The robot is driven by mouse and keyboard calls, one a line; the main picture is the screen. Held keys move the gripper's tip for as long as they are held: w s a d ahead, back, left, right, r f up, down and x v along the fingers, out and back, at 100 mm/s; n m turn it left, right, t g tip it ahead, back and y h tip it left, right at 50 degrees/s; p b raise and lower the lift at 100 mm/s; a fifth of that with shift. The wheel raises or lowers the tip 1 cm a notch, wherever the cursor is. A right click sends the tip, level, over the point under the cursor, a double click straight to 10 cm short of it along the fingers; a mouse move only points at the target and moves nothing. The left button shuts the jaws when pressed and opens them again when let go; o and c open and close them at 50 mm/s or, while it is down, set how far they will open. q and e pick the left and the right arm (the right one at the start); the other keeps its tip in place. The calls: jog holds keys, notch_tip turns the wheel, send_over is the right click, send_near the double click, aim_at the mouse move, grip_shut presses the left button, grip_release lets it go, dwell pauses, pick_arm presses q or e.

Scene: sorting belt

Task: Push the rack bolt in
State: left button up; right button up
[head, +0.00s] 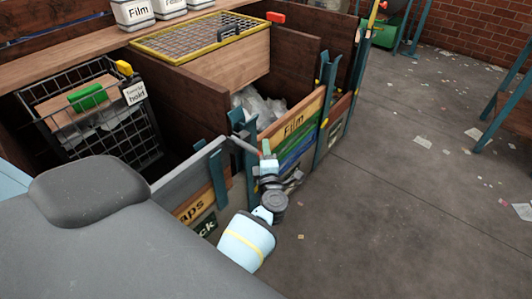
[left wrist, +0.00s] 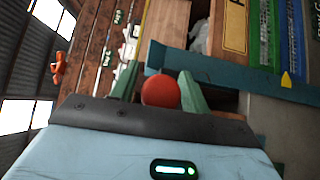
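The rack bolt shows in the head view as a thin bar with a red end (head: 254,142), at the top front corner of the bay marked Film. My left gripper (head: 265,150) is at that red end. In the left wrist view the bolt's round red knob (left wrist: 160,90) sits between the two green fingers of my left gripper (left wrist: 159,82). Both fingers appear to touch its sides. How far the bolt is in its socket is hidden by the gripper and the blue posts. My right gripper is in neither view.
The Film panel (head: 293,128) and blue posts stand close around the gripper. A wire basket (head: 100,115) hangs in the left bay, and a yellow-rimmed mesh lid (head: 198,36) lies behind. The floor (head: 400,180) at right is open, with scattered paper scraps.

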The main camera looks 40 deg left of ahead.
aim_at(247, 143)
pick_arm(q)
jog(key=c, duration=0.5)
grip_shut()
jog(key=a, duration=0.7)
jog(key=shift+w+a, duration=0.15)
jog(key=shift+w, duration=0.15)
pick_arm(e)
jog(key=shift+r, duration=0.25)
pick_arm(q)
jog(key=shift+o, duration=2.1)
grip_release()
jog(key=shift+a+r, duration=0.1)
jog(key=o, duration=0.3)
jog(key=shift+a, duration=0.1)
jog(key=shift+o, duration=0.2)
